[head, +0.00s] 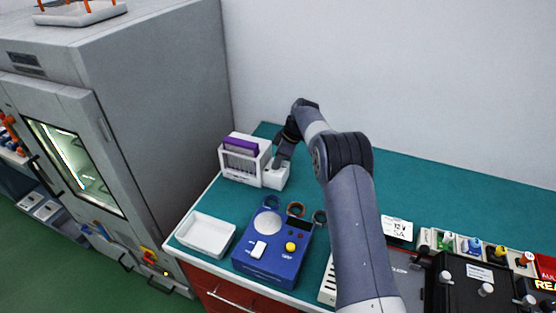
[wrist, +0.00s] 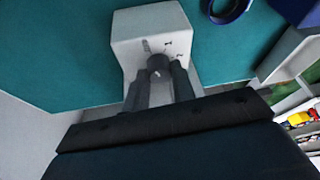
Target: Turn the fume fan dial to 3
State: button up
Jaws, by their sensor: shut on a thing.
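The fume fan dial is a small dark round knob (wrist: 158,62) on the face of a white box (wrist: 140,27). In the head view this box (head: 275,181) stands on the teal bench beside a white rack. My gripper (wrist: 158,77) is shut on the knob, one grey finger on each side. In the head view my gripper (head: 281,162) comes down onto the box from above, and it hides the knob there. I cannot tell which mark the dial points to.
A white rack with a purple item (head: 241,148) stands left of the box. A blue device (head: 262,262), a white tray (head: 205,236) and several rings (head: 295,210) lie nearer. A grey oven cabinet (head: 170,100) stands left. Bench behind my arm is clear.

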jog(key=m+b, duration=0.1)
jog(key=b, duration=0.1)
jog(key=m+t+b, duration=0.1)
jog(key=m+b, duration=0.1)
jog(key=shift+s+f+m, duration=0.1)
jog(key=shift+f+m, duration=0.05)
jog(key=shift+m, duration=0.15)
jog(key=m+t+h+b, duration=0.1)
jog(key=m+t+b, duration=0.1)
jog(key=m, duration=0.2)
jog(key=shift+s+a+m, duration=0.1)
jog(key=shift+m, duration=0.2)
jog(key=m+h, duration=0.1)
jog(key=m, duration=0.1)
jog(key=m+t+h, duration=0.1)
jog(key=m, duration=0.2)
jog(key=shift+s+a+r, duration=0.1)
jog(key=shift+a+r, duration=0.05)
jog(key=shift+r, duration=0.05)
jog(key=m+h, duration=0.2)
jog(key=m, duration=0.3)
jog(key=shift+a+m+b, duration=0.1)
jog(key=shift+m+b, duration=0.2)
jog(key=shift+b, duration=0.1)
jog(key=o, duration=1)
